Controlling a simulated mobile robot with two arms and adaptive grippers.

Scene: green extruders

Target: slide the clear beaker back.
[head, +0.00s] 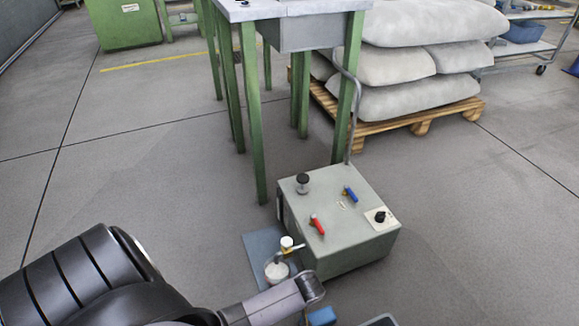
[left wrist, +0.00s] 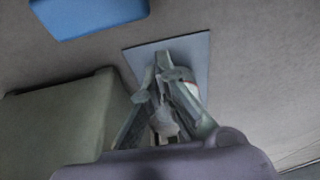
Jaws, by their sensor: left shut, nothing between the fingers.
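A small clear beaker with whitish contents (head: 276,271) stands on a blue-grey plate (head: 256,252) on the floor, beside the grey-green box. A white-capped tap (head: 287,243) with a yellowish part is just behind and above it. My left gripper comes in from the lower left in the head view, in front of the beaker; its fingertips are not clear there. In the left wrist view my left gripper (left wrist: 164,70) is shut and empty over the plate (left wrist: 196,48). Pale shapes show behind its fingers; which is the beaker I cannot tell. My right gripper is not in view.
The grey-green box (head: 345,215) with red and blue levers stands right of the plate. A green-legged table (head: 259,120) is behind it. Sacks (head: 400,65) lie on a pallet at the back right. A blue object (head: 322,316) is at the bottom. Floor at left is clear.

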